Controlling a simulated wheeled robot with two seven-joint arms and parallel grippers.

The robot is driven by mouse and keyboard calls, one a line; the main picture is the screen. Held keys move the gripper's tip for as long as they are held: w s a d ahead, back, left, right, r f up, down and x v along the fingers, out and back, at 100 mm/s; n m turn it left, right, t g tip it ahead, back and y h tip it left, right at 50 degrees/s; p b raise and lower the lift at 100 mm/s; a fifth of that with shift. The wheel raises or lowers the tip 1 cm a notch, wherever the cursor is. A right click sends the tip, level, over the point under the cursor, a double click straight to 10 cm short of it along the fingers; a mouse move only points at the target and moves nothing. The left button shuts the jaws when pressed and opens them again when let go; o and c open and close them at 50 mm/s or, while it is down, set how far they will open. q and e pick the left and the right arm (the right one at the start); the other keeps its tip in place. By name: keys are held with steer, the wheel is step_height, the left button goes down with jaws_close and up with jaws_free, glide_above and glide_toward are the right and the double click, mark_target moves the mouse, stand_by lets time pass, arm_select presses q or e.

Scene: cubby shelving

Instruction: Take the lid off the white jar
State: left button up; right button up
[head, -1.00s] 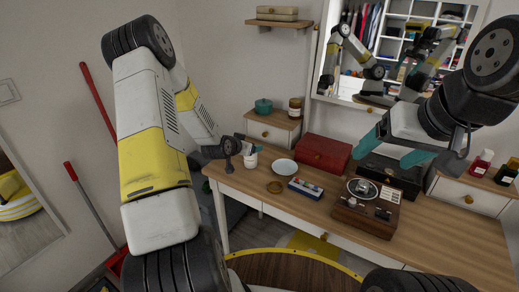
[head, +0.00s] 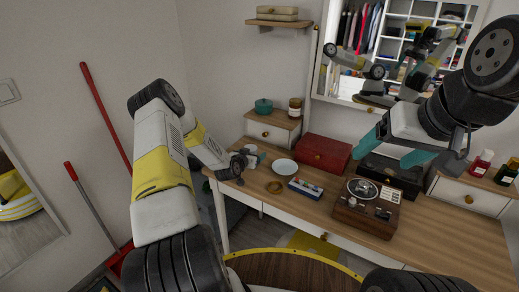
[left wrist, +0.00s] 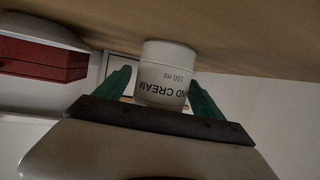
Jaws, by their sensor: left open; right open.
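The white jar (left wrist: 165,62) shows in the left wrist view with upside-down "HAND CREAM" and "150 ml" lettering. Its base end is by the wooden desk surface. My left gripper (left wrist: 160,80) is open, with one teal finger on each side of the jar; I cannot tell whether they touch it. The end of the jar nearest the palm, and any lid there, is hidden. In the head view the jar (head: 252,149) stands at the desk's left, partly covered by my left gripper. My right gripper (head: 382,158) is open and empty above the desk's right part.
A small drawer unit (head: 272,131) stands behind the jar. A mirror hangs behind.

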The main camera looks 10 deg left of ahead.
mark_target(253, 146)
arm_select(q)
steer(key=shift+w+f, duration=0.1)
steer(key=shift+w, duration=0.2)
jaws_close()
steer(key=shift+r, duration=0.7)
step_height(253, 146, up, 2)
steer(key=shift+r, duration=0.15)
steer(key=s, duration=0.5)
steer(key=s+r, duration=0.1)
steer(key=s, duration=1)
steer(key=shift+a+r, duration=0.2)
steer(key=shift+a, duration=0.05)
